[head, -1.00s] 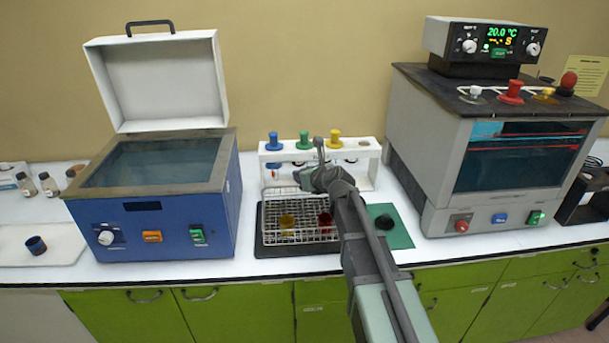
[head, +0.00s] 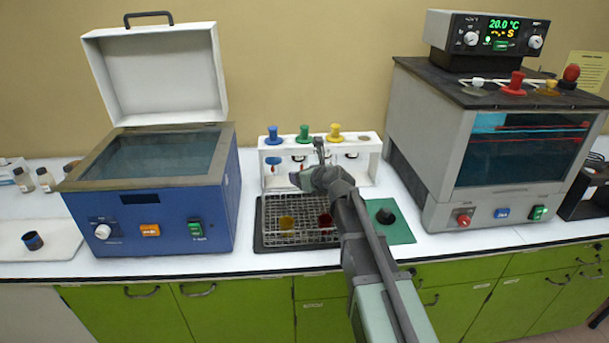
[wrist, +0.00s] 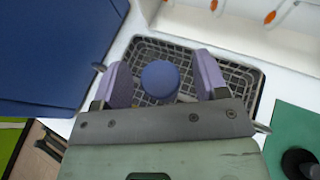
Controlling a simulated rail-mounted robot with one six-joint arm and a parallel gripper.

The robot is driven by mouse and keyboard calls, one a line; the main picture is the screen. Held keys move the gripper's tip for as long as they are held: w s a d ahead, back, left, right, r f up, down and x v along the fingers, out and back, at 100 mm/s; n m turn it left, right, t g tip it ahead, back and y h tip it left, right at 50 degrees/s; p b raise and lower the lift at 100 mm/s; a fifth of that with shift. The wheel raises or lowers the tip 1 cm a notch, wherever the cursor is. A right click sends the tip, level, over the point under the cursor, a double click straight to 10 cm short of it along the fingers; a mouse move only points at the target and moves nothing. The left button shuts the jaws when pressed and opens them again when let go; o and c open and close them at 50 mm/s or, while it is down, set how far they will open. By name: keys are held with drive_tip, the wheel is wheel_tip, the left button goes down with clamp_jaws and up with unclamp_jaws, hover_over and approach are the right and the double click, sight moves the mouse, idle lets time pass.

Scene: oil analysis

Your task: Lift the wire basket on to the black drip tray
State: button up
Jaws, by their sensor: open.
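The wire basket (head: 272,215) rests on the black drip tray (head: 258,232). It appears level and holds a yellow and a red vessel. In the wrist view, the basket mesh (wrist: 205,128) lies below my gripper, inside the dark tray's rim (wrist: 258,85). My gripper (wrist: 163,78) is open. Its two purple fingers stand either side of a round blue knob (wrist: 160,80), with a visible gap on both sides. I cannot tell how the knob joins the basket. In the head view, my gripper (head: 312,178) is over the basket's back right part and hides some of it.
A white rack (head: 367,142) with blue, green and yellow knobs stands behind the tray. The blue bath (head: 150,205), its lid up, is to the left. A green mat (head: 398,235) with a black object lies right, before the grey oven (head: 425,160).

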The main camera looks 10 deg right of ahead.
drive_tip(key=p+v, duration=0.4)
drive_tip(key=v, duration=0.6)
drive_tip(key=shift+s, duration=0.35)
drive_tip(key=shift+d+r, duration=0.1)
drive_tip(key=shift+r, duration=0.05)
